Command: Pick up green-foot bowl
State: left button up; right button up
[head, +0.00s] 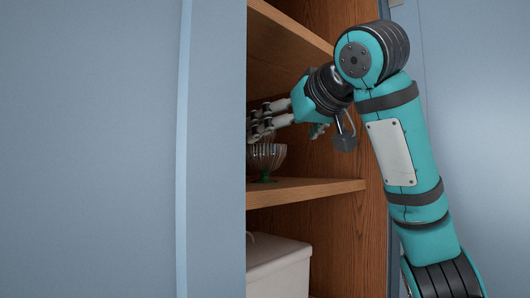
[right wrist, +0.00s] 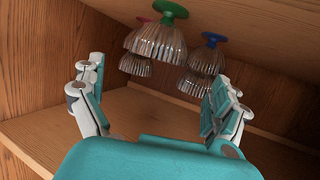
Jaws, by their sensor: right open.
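The green-foot bowl (head: 267,160) is a ribbed, clear-looking bowl on a green foot, standing on a wooden shelf in the head view. My left gripper is not in view.
The blue door (head: 120,150) covers the left side. A white bin (head: 278,268) sits below the shelf (head: 310,188).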

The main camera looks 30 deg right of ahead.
aim_at(265, 150)
jog(key=p+x, duration=0.1)
jog(key=x, duration=0.4)
jog(key=shift+a+r, duration=0.1)
jog(key=shift+a, duration=0.05)
jog(key=shift+w, duration=0.2)
jog(key=shift+w+p, duration=0.1)
jog(key=shift+p, duration=0.45)
jog(key=p+x, duration=0.2)
jog(key=x, duration=0.1)
jog(key=p+x, duration=0.1)
jog(key=shift+w+d, duration=0.2)
jog(key=shift+d, duration=0.15)
jog(key=shift+w+f, duration=0.25)
jog(key=shift+f, duration=0.1)
jog(key=shift+s+a+r, duration=0.1)
jog(key=shift+s, duration=0.15)
jog(key=c, duration=0.4)
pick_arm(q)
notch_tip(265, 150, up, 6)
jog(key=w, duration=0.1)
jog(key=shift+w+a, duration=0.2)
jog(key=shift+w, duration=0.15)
pick_arm(e)
jog(key=c, duration=0.7)
